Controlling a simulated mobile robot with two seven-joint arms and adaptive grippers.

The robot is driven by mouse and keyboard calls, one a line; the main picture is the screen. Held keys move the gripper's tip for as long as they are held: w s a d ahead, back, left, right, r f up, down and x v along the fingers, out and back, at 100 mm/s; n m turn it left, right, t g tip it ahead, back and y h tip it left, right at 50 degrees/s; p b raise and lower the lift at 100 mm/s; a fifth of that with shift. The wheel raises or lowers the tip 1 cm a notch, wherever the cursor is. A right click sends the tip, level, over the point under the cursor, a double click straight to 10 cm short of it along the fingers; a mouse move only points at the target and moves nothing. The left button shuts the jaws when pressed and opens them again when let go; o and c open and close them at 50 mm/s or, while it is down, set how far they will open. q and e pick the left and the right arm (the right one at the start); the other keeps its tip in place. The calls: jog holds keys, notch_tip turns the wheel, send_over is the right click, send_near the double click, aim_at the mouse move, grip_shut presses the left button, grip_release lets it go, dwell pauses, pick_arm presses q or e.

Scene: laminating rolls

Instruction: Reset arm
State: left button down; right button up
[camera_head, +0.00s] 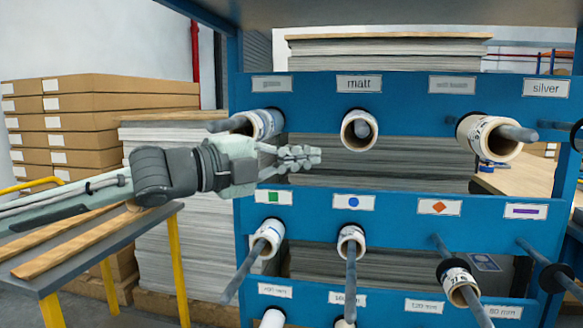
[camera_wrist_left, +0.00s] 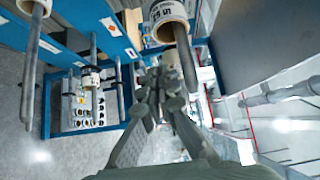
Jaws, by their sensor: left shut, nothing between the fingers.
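My left gripper (camera_head: 303,157) reaches in from the left in the head view. It is shut and empty, in front of the blue rack between its upper and lower rows of rods. In the left wrist view the closed fingers (camera_wrist_left: 165,85) show in the middle, with a white roll (camera_wrist_left: 168,22) on a rod beyond them. In the head view, the roll on the upper left rod (camera_head: 262,124) is just above and left of the fingers. My right gripper is in neither view.
The blue rack (camera_head: 410,102) has grey rods sticking out towards me, several bearing white rolls. The matt roll (camera_head: 360,130) hangs in the upper row. A table with yellow legs (camera_head: 105,245) stands at left. Stacked brown boxes (camera_head: 90,100) stand behind it.

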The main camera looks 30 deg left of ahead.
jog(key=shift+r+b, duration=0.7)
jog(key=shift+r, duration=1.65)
pick_arm(q)
jog(key=w+a+f+n+g+y+p, duration=0.2)
jog(key=f+n, duration=0.5)
jog(key=f, duration=1.2)
jog(key=s+a+f+n+g+y+b, duration=0.15)
jog(key=f+n+y, duration=0.4)
jog(key=f, duration=1.25)
jog(key=s+f+n+g+y+p, duration=0.1)
jog(key=s+f+n+g, duration=0.8)
jog(key=s+f, duration=1.6)
notch_tip(320, 180, down, 2)
jog(key=shift+d+n+y+p, duration=0.35)
jog(key=shift+y+p, duration=0.05)
jog(key=shift+y, duration=0.45)
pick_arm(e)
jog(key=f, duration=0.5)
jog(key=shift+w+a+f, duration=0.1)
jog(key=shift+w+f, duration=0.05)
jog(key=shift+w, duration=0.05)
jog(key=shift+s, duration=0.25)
